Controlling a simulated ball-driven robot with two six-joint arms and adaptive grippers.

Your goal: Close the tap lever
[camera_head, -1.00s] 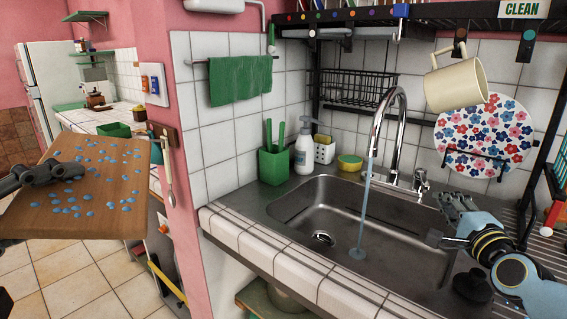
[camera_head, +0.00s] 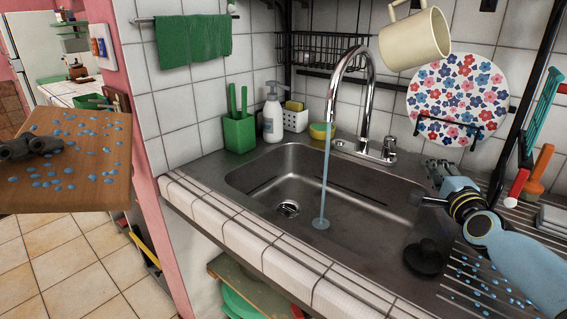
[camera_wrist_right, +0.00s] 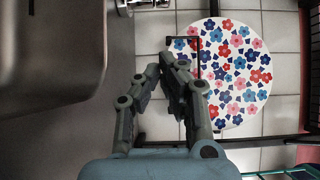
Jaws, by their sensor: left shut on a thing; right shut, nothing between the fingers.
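The chrome tap (camera_head: 365,90) stands behind the steel sink, and water (camera_head: 325,185) runs from its spout into the basin. Its small lever (camera_head: 389,146) sits at the right of the tap base. In the right wrist view, a chrome part (camera_wrist_right: 135,5) at the top edge looks like the tap base. My right gripper (camera_head: 432,165) is shut and empty, to the right of the lever and apart from it. It also shows in the right wrist view (camera_wrist_right: 168,62). My left gripper (camera_head: 32,147) is shut on a wooden board (camera_head: 75,175) with blue drops on it.
The sink (camera_head: 270,170) has a tiled front edge. A black plug (camera_head: 425,258) lies at its right rim. A flowered plate (camera_head: 458,98) stands behind my right gripper, and a cream mug (camera_head: 415,40) hangs above. A green holder (camera_head: 239,132) and soap bottle (camera_head: 272,118) stand behind left.

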